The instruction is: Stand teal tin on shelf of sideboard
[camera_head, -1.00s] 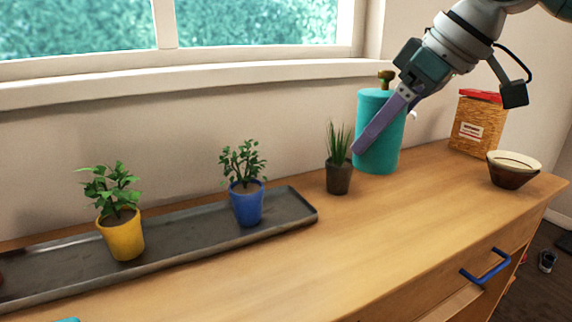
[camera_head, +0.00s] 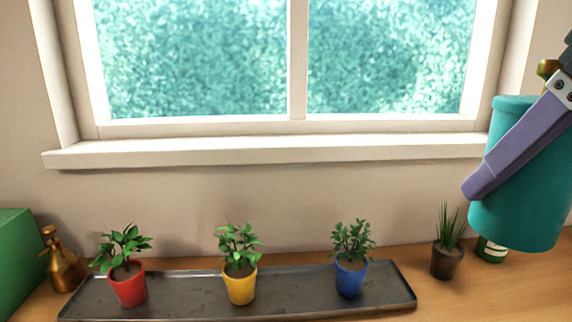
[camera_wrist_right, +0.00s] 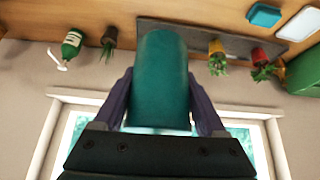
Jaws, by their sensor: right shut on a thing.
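The teal tin (camera_head: 530,195) is a large upright cylinder at the right edge of the head view, held above the sideboard top (camera_head: 510,295). My right gripper (camera_head: 480,187) is shut on it, with one purple finger across its near side. In the right wrist view the tin (camera_wrist_right: 160,75) sits between both fingers. The tin's right side is cut off by the head view's edge. The sideboard's shelf is not in view. My left gripper is not in view.
A dark tray (camera_head: 195,290) holds red (camera_head: 128,287), yellow (camera_head: 239,287) and blue (camera_head: 350,278) potted plants. A grassy plant (camera_head: 446,260) and a green bottle (camera_head: 490,249) stand near the tin. A brass dispenser (camera_head: 62,268) and green box (camera_head: 15,260) are left. A window is behind.

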